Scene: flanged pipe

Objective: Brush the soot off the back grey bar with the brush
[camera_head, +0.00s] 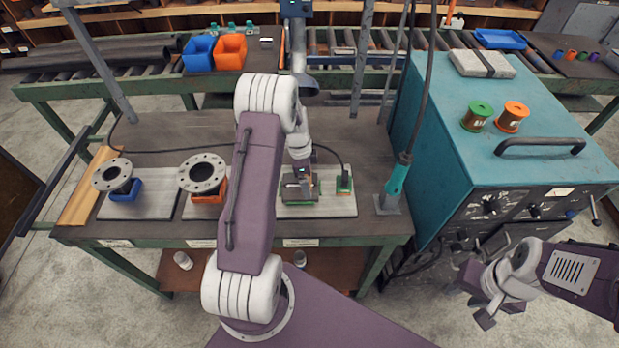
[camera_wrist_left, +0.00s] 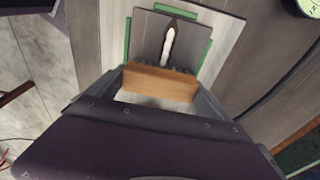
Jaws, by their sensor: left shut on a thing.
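My left gripper (camera_wrist_left: 160,82) is shut on the brush, a wooden block (camera_wrist_left: 158,88) with dark bristles along its far edge. The brush is over the near part of a grey metal piece (camera_wrist_left: 192,43) set between green corner holders; I cannot tell whether the bristles touch it. A white streak with a dark tip runs along the middle of this piece. I cannot clearly tell the back grey bar or its soot apart. In the head view my left gripper (camera_head: 299,188) is over the right-hand bench plate (camera_head: 340,205), partly covering the work. My right gripper (camera_head: 481,300) looks open and empty at lower right.
Two flanged pipe pieces stand in a blue holder (camera_head: 125,191) and an orange holder (camera_head: 208,198) on the bench. A teal machine (camera_head: 455,130) with two spools stands right.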

